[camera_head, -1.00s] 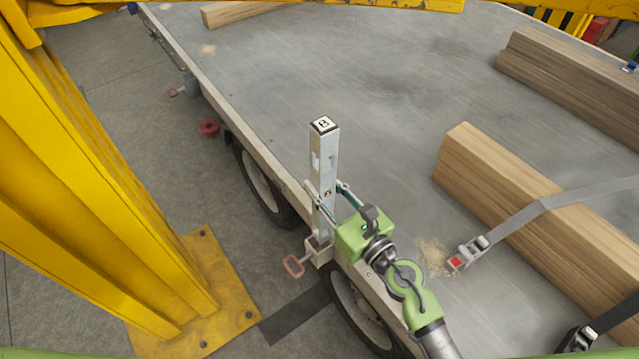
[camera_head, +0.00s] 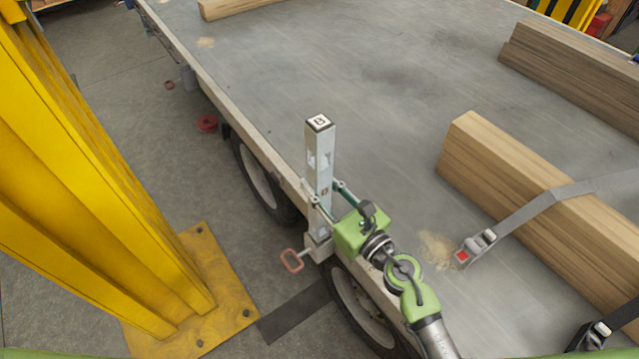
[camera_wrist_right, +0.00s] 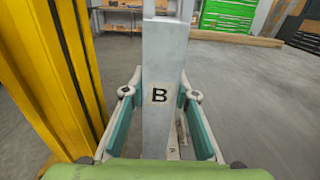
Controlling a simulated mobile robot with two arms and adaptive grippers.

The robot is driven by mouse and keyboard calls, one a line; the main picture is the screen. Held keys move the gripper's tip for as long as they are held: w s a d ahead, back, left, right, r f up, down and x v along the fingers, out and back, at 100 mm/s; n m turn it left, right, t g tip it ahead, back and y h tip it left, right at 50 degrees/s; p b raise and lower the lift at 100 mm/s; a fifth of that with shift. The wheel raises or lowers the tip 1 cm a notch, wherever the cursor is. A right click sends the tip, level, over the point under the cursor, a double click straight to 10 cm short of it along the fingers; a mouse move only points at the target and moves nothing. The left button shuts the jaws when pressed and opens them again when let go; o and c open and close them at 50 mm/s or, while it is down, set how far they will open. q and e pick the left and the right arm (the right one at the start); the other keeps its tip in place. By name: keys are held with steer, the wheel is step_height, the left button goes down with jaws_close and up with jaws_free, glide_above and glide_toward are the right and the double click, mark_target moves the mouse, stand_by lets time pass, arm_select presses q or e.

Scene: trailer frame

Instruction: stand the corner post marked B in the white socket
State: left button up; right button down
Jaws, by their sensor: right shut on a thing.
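The corner post marked B (camera_head: 320,150) is a pale grey square post, close to upright at the trailer's edge, with a B on its top cap. My right gripper (camera_head: 322,194) is shut on the post's lower half, one finger on each side (camera_wrist_right: 160,95). A white socket (camera_head: 318,248) on the trailer's side is directly under the post. The post's lower end meets it, but I cannot tell how deep it sits. My left gripper is not in view.
A red-handled pin (camera_head: 292,260) sticks out beside the socket. A yellow column (camera_head: 75,190) stands left of the trailer. Strapped timber (camera_head: 540,200) lies on the deck (camera_head: 350,70) at right.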

steer(key=shift+f+b, duration=4.05)
steer(key=shift+f, duration=0.25)
